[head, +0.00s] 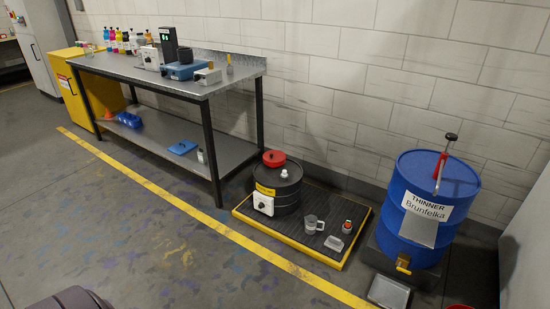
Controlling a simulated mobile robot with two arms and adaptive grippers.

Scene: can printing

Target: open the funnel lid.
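A red round funnel (274,158), its lid looking closed, sits on top of a black drum (286,190) at the middle right. The lid's edge and hinge are too small to make out. The drum has a yellow label and a white box with a dial on its front. It stands upright on the back left part of a black grated tray with a yellow rim (284,246). Neither of my grippers is in view.
A metal workbench (225,92) with bottles and devices stands left. The floor in front is clear.

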